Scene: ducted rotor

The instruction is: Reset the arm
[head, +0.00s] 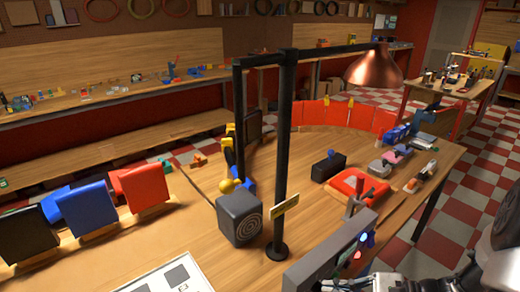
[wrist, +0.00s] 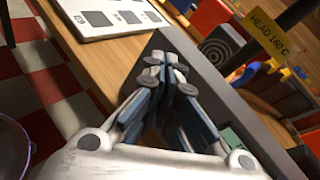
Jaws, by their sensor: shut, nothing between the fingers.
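My gripper (wrist: 164,78) shows in the wrist view, with its fingers together and nothing between them. It points over a dark grey box-like piece (wrist: 205,75) near the table's edge. That grey piece (head: 330,252) also shows in the head view, at the front edge of the wooden table, with small lit buttons on its side. Part of my arm (head: 490,265) shows at the lower right of the head view. My fingertips cannot be made out clearly there. Whether the fingers touch the grey piece cannot be told.
A black post (head: 284,160) carries a copper lamp (head: 373,70) over the table. The checkered floor (head: 490,190) at right is open.

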